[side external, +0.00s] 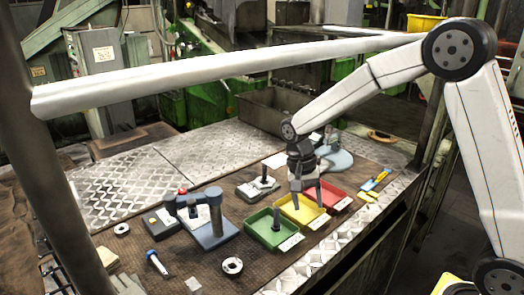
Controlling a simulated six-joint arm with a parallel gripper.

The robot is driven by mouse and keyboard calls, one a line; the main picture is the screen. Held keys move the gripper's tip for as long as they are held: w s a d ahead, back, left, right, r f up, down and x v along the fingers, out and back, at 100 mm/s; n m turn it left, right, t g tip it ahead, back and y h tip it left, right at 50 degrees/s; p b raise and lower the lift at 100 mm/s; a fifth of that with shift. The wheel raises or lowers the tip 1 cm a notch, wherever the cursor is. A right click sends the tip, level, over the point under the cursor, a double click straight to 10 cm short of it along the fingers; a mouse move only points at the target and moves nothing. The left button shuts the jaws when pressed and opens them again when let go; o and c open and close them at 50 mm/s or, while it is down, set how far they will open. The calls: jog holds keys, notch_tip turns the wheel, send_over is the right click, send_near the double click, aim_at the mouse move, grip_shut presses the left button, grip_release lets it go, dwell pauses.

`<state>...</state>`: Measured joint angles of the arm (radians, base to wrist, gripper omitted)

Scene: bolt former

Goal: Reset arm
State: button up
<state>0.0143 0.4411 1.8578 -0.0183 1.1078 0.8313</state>
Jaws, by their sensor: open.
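My gripper (308,194) is open and points down over the yellow tray (302,222), close to the red tray. I see nothing between its fingers. The green tray (262,239) is at the left of the row and holds an upright dark bolt (276,220). The red tray (335,208) is at the right end of the row. My arm comes in from the right side above the table. My gripper hides part of the yellow and red trays, so I cannot tell what lies in them.
A gauge stand with a red button (182,190) and a grey post (216,219) stands left of the trays. A blue-headed bolt (155,262) and ring-shaped parts (232,266) lie in front. A dark bin (270,110) stands behind. A thick metal bar (200,78) crosses the foreground.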

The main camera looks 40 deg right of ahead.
jog(key=s+n+t, duration=0.1)
jog(key=s+n, duration=0.2)
jog(key=s+f+n+t, duration=0.1)
jog(key=s+n+t, duration=0.1)
jog(key=s, duration=0.1)
jog(key=s+f+n+t, duration=0.1)
jog(key=s+n+t, duration=0.1)
jog(key=s+n, duration=0.1)
jog(key=shift+s+a+n, duration=0.3)
jog(key=shift+s+a, duration=0.05)
jog(key=shift+a, duration=0.05)
jog(key=shift+s+f+n+t, duration=0.15)
jog(key=shift+s+n+t, duration=0.15)
jog(key=shift+s+n, duration=0.25)
dwell(0.6)
